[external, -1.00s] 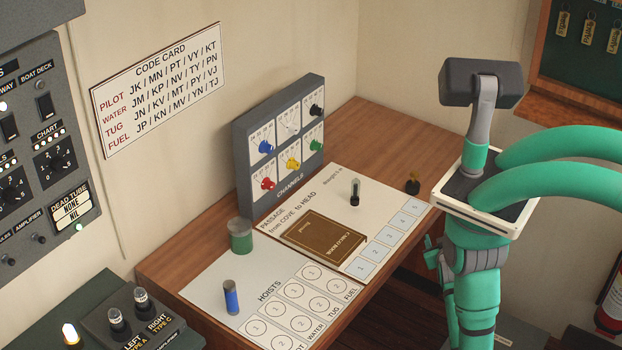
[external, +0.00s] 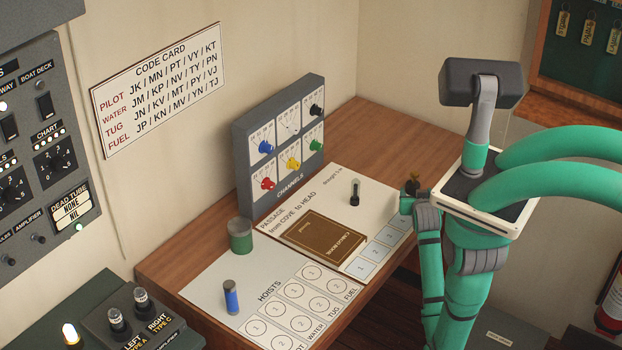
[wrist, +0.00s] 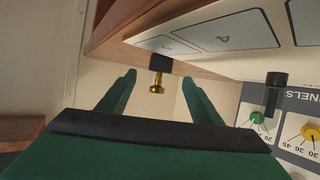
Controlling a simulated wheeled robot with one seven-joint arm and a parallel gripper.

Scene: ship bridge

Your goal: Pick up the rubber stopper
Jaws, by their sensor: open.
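The likely rubber stopper, a small black plug with a brass knob, stands at the right part of the desk in the external view (external: 412,186). It also shows near the middle of the wrist view (wrist: 157,84), where the scene appears upside down. My gripper (wrist: 158,77) is open, its two green fingers apart on either side of the stopper in that picture, with gaps on both sides. I cannot tell whether the stopper is within finger depth. In the external view my gripper (external: 408,201) is at the desk's right edge, partly covering the stopper.
A dark-based glass tube (external: 355,192) stands on the passage sheet. A brown book (external: 325,238), a green cup (external: 240,235) and a blue cylinder (external: 231,297) are farther left. The grey channels panel (external: 240,160) rises behind. The wooden desk edge (wrist: 110,22) is close to my gripper.

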